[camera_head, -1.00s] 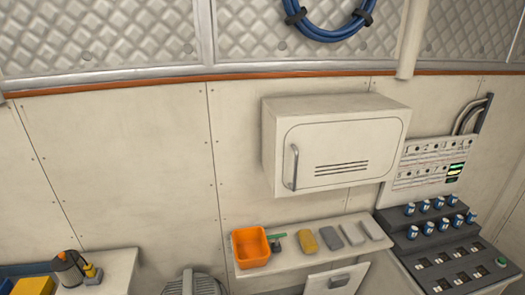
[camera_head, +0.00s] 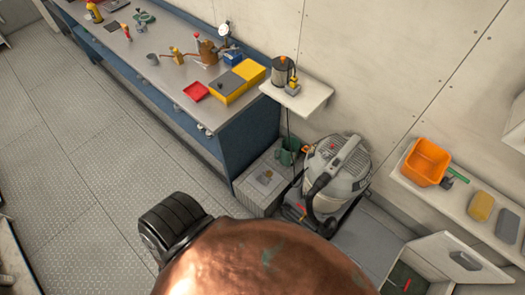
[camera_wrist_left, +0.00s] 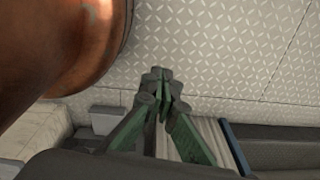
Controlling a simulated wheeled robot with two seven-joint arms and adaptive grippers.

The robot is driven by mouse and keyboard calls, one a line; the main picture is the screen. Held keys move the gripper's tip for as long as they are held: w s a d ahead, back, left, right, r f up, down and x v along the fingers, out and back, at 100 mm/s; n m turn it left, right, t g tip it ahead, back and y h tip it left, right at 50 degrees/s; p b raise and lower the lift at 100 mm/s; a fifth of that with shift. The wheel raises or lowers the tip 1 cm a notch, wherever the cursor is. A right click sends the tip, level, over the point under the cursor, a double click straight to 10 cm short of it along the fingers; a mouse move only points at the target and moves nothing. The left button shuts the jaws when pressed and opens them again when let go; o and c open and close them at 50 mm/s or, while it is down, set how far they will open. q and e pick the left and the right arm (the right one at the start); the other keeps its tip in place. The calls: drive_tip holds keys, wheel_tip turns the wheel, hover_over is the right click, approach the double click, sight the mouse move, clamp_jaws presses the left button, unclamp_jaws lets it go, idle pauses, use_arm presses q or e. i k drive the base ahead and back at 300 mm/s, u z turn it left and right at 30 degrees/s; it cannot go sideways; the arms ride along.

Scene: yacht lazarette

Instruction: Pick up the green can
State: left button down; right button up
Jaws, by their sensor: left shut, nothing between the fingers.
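A dark green can-like vessel (camera_head: 290,152) stands low beside the grey vacuum cleaner, near the end of the blue workbench, in the head view. It is small and partly hidden, so I cannot be sure that it is the green can. My left gripper (camera_wrist_left: 160,82) shows in the left wrist view with its fingers together and nothing between them, in front of the patterned floor. No green can shows in that wrist view. Neither gripper shows in the head view.
A large copper-coloured rounded body (camera_head: 265,262) fills the bottom of the head view. The vacuum cleaner (camera_head: 338,165) stands by the wall. The blue workbench (camera_head: 225,130) carries tools and boxes. An orange bin (camera_head: 427,162) sits on a wall shelf. The floor at left (camera_head: 70,170) is clear.

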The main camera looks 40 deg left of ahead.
sight(284, 158)
drive_tip(key=u, duration=1.35)
drive_tip(key=k, duration=0.5)
drive_tip(key=u, duration=1.5)
drive_tip(key=i, duration=1.6)
drive_tip(key=z, duration=0.25)
drive_tip(key=i, duration=0.9)
drive_tip(key=z, duration=1.35)
drive_tip(key=i, duration=0.65)
drive_tip(key=z, duration=0.6)
